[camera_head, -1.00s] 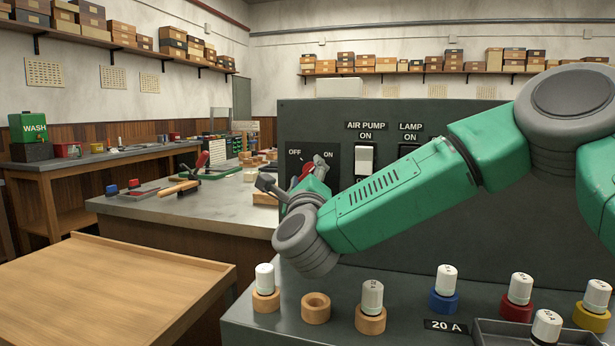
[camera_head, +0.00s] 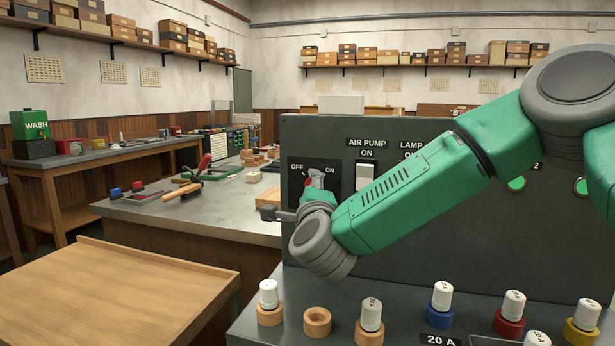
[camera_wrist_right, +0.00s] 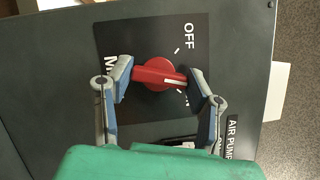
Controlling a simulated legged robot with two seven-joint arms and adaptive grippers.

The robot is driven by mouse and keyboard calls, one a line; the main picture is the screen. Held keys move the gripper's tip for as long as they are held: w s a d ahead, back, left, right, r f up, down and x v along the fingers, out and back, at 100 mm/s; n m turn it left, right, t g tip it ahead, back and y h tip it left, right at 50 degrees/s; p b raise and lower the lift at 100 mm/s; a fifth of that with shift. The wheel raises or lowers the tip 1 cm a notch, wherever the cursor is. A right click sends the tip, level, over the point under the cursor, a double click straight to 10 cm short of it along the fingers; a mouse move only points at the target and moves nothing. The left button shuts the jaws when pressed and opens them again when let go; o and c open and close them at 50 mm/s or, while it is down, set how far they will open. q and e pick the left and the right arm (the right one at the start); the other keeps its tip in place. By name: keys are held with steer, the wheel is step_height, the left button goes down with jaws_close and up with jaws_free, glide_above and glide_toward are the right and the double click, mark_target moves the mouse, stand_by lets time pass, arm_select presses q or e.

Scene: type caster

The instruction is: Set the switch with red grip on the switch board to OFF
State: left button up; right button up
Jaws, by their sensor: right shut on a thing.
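The switch with the red grip is on a black plate at the left of the grey switch board, with OFF at the left and ON at the right in the head view. In the right wrist view the red grip (camera_wrist_right: 153,74) lies between the fingers of my right gripper (camera_wrist_right: 160,76), which is shut on its two ends. The white mark on the grip points right there, below the OFF label (camera_wrist_right: 188,36); the ON label is mostly hidden by a finger. In the head view my right gripper (camera_head: 303,205) partly covers the switch. My left gripper is not in view.
Right of the switch is the white AIR PUMP switch (camera_head: 365,176); the LAMP switch is hidden behind my right arm. Capped fuses, such as the blue-based one (camera_head: 440,308), and an empty wooden ring (camera_head: 317,322) stand on the ledge below. A wooden table (camera_head: 120,295) is left.

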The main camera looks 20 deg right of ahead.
steer(key=shift+d+r+n+g+h+p, duration=0.1)
steer(key=shift+n+g+p, duration=0.75)
steer(key=shift+n+p, duration=1.45)
steer(key=shift+d+r+n+g+h+p, duration=0.1)
steer(key=shift+n+g+p, duration=0.95)
steer(key=shift+p, duration=2.3)
steer(key=shift+n+g+h+p, duration=0.1)
steer(key=shift+n+g+p, duration=0.5)
steer(key=shift+n+p, duration=1.8)
steer(key=shift+w+m+p, duration=0.1)
steer(key=shift+m+p, duration=0.3)
steer(key=shift+m, duration=0.05)
steer(key=o, duration=1.2)
steer(key=shift+c, duration=0.2)
steer(key=shift+w+d+f, duration=0.1)
